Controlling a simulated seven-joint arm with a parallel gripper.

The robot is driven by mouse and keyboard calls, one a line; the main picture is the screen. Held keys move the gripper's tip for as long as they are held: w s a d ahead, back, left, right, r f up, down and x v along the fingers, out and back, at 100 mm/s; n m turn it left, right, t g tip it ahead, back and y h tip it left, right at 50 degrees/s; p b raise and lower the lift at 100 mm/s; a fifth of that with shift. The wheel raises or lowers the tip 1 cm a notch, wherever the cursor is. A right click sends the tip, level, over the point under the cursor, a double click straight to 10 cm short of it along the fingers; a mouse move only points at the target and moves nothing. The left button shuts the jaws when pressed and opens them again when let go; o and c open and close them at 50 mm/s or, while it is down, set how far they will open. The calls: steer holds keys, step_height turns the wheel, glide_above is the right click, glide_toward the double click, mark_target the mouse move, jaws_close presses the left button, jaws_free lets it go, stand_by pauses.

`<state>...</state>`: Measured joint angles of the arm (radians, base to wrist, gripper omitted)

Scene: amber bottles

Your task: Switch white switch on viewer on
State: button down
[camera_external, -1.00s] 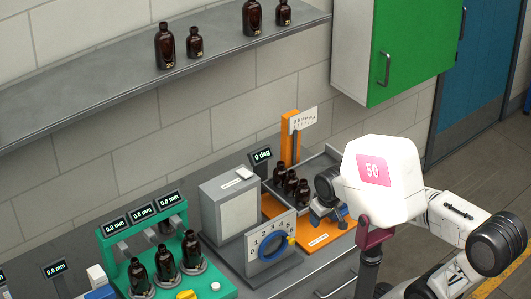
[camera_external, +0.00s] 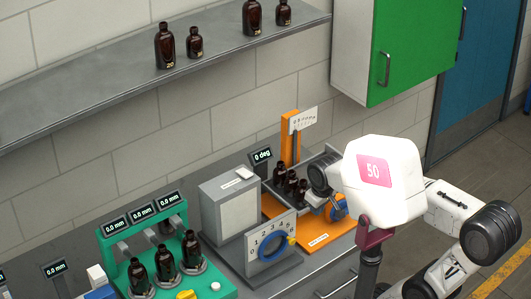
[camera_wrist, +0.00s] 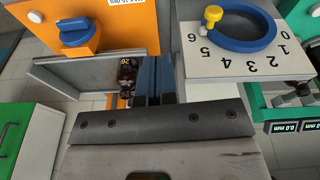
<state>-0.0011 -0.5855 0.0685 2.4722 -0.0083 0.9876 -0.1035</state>
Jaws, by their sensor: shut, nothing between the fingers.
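The viewer (camera_external: 236,208) is a grey box with a pale front panel, on the bench in the external view. A small white piece (camera_external: 244,173) on its top is likely the switch; its setting is too small to tell. I cannot make out the viewer or its switch in the wrist view. In the wrist view my gripper (camera_wrist: 154,82) is shut and empty, its dark blue fingers side by side near a brown bottle (camera_wrist: 127,75). In the external view my arm's links largely hide the gripper, to the right of the viewer.
A numbered dial panel (camera_external: 270,238) stands just in front of the viewer. An orange station (camera_external: 312,237) with several brown bottles (camera_external: 290,183) lies to its right. A green rack (camera_external: 165,215) with bottles is at left. A wall shelf (camera_external: 110,88) runs above.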

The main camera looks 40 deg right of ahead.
steer(key=w+a+r+n+g, duration=0.25)
steer(key=w+r+n, duration=0.65)
steer(key=w, duration=0.6)
step_height(320, 180, up, 7)
steer(key=n+g, duration=0.2)
steer(key=n, duration=0.6)
glide_above(245, 181)
steer(key=w, duration=0.3)
steer(key=shift+f, duration=0.2)
steer(key=x, duration=1.4)
steer(key=shift+w, duration=0.2)
